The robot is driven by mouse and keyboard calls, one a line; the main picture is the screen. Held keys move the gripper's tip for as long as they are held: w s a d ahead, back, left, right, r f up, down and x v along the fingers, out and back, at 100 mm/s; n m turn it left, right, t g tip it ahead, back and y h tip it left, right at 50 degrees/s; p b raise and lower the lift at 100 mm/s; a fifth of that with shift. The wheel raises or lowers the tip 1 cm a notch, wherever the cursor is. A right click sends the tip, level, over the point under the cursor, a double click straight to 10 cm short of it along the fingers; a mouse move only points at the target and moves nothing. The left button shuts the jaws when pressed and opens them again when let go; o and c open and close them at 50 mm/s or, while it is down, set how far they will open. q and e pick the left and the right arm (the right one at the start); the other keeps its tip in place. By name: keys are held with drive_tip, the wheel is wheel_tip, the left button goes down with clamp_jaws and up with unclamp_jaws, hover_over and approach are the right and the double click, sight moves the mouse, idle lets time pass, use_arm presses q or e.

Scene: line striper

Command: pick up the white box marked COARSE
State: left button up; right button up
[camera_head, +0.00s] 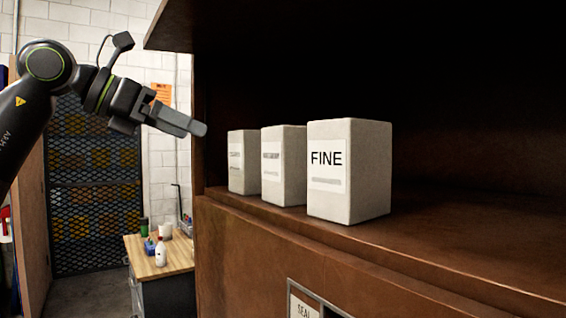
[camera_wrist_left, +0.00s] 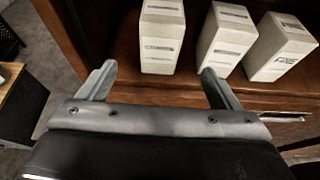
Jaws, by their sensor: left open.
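Three white boxes stand upright in a row on a brown shelf (camera_head: 430,225). The nearest box (camera_head: 349,172) reads FINE. The labels on the middle box (camera_head: 284,166) and the farthest box (camera_head: 243,161) are too small to read surely, so I cannot tell which is COARSE. My left gripper (camera_head: 192,124) is open and empty, in front of and above the farthest box. In the left wrist view, the gap of my gripper (camera_wrist_left: 160,85) faces the leftmost box (camera_wrist_left: 162,40), apart from it. The middle box (camera_wrist_left: 227,42) and FINE box (camera_wrist_left: 279,47) stand to its right.
A shelf board overhangs the boxes, with a side wall at the left end. The shelf right of the FINE box is bare. A wooden-topped bench (camera_head: 165,258) with small bottles and a cup stands lower left, before a mesh cabinet (camera_head: 95,180).

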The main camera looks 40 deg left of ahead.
sight(255, 131)
use_arm(q)
drive_tip(key=w+d+p, duration=0.1)
drive_tip(key=w+p, duration=0.1)
drive_tip(key=w, duration=0.1)
drive_tip(key=w+d+p, duration=0.1)
drive_tip(key=w+p, duration=0.1)
drive_tip(key=w, duration=0.1)
drive_tip(key=w+d+p, duration=0.1)
drive_tip(key=w+p, duration=0.2)
drive_tip(key=shift+w+r, duration=0.2)
drive_tip(key=shift+w, duration=0.15)
drive_tip(key=p+x, duration=0.2)
drive_tip(key=x, duration=0.2)
drive_tip(key=shift+w+r, duration=0.15)
drive_tip(key=shift+w, duration=0.1)
drive_tip(key=shift+c, duration=0.7)
drive_tip(key=c, duration=1.3)
use_arm(e)
drive_tip(key=s+r, duration=0.3)
drive_tip(key=r, duration=0.6)
drive_tip(key=shift+r, duration=0.15)
use_arm(q)
drive_tip(key=shift+r+p, duration=0.25)
drive_tip(key=shift+p, duration=0.2)
use_arm(e)
drive_tip(key=shift+w+r, duration=0.1)
drive_tip(key=shift+r, duration=0.2)
